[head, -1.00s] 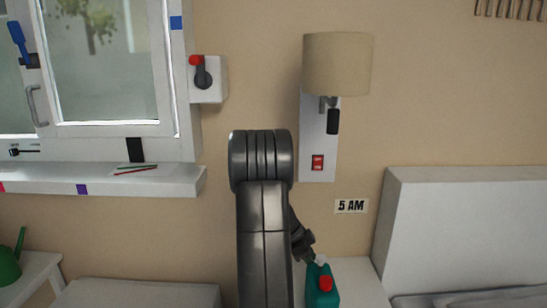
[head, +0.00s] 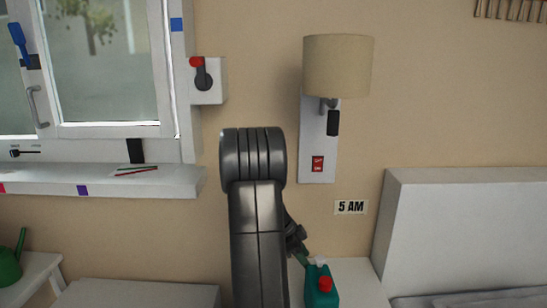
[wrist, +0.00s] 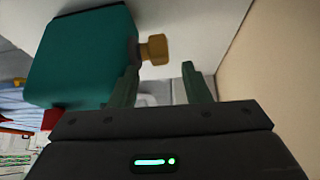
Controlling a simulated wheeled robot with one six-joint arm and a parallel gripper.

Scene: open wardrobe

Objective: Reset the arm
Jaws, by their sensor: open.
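My arm rises in the middle of the head view, and its end bends down on the right side. My gripper (head: 302,257) is partly hidden behind the arm there, just left of and above a teal container (head: 318,290) with a red knob and a pale top. In the wrist view my gripper (wrist: 160,78) shows two green fingers spread apart with nothing between them. The teal container also fills the upper left of the wrist view (wrist: 80,60), with its orange-brown knob close beyond the fingers. I see no clear contact.
The container stands on a white surface (head: 352,280) beside a white bed-like block (head: 450,225). A wall lamp (head: 338,65) with a red switch hangs above. A window (head: 105,60), a sill (head: 100,182) and a red-knobbed lever box (head: 208,82) are at left.

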